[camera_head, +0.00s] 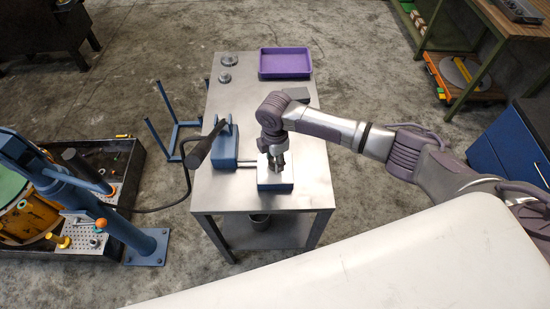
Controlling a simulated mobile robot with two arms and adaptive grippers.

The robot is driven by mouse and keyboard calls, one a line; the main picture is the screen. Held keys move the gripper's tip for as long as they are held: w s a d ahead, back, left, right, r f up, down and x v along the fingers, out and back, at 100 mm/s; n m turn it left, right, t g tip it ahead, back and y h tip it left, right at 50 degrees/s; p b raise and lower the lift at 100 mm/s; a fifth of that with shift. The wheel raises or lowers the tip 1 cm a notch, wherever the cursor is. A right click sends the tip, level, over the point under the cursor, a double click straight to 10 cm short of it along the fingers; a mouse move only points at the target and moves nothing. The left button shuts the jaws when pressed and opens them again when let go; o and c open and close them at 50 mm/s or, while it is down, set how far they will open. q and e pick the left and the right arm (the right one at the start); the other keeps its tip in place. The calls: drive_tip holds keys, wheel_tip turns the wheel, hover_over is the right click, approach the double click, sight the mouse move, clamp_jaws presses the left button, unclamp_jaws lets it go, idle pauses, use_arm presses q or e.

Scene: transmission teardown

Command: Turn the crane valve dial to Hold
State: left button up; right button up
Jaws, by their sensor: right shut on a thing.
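The crane valve is a small blue block (277,187) with a pale top plate, near the front of the steel table. My right gripper (276,167) points down onto the top of this block and is shut on the dial. The fingers hide the dial, so its pointer and any Hold marking cannot be read. My left gripper is not in view.
A blue pump (224,150) with a dark-gripped lever stands left of the block, joined to it by a rod. The steel table (233,194) also bears a purple tray (285,63) and two metal discs at the back. A blue crane (70,190) stands left.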

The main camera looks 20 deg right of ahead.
sight(274, 162)
drive_tip(key=o, duration=1.1)
drive_tip(key=shift+o, duration=0.2)
wheel_tip(274, 162, up, 12)
drive_tip(key=shift+a, duration=0.1)
